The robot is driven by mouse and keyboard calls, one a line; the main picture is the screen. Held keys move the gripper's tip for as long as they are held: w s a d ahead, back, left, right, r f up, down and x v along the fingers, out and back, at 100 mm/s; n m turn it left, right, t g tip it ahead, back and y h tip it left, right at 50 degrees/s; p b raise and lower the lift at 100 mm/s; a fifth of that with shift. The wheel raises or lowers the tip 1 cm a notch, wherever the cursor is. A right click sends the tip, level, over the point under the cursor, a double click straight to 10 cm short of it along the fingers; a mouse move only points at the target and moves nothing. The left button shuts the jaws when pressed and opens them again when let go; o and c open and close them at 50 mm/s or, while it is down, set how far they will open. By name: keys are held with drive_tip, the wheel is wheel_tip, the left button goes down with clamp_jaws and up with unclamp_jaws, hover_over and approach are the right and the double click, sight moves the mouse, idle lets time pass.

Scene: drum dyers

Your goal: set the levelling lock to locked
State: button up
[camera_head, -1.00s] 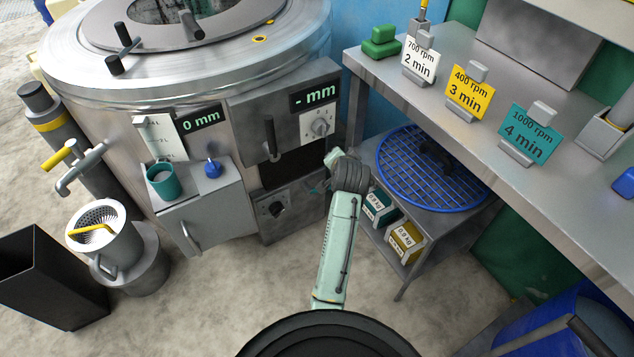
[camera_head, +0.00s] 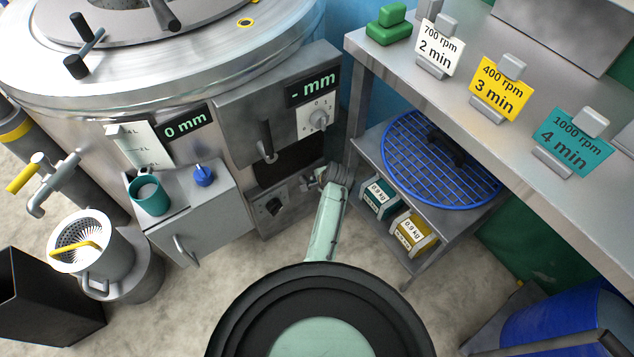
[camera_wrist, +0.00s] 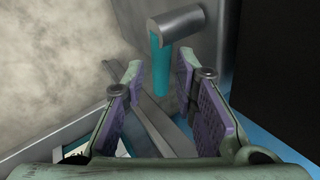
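I cannot tell for certain which part is the levelling lock. In the wrist view, a teal stem (camera_wrist: 160,68) with a grey cylindrical end (camera_wrist: 175,22) stands beside a grey metal face, just beyond my gripper (camera_wrist: 158,66). In the head view my gripper (camera_head: 310,179) is small and partly hidden by my wrist, beside the machine's lower right front. The stem is not clearly visible in the head view.
A shelf table (camera_head: 362,152) stands close on the right. A grey cabinet (camera_head: 205,225) with a handle juts out left. Floor in front is open.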

drive_tip(key=shift+x, duration=2.35)
clamp_jaws()
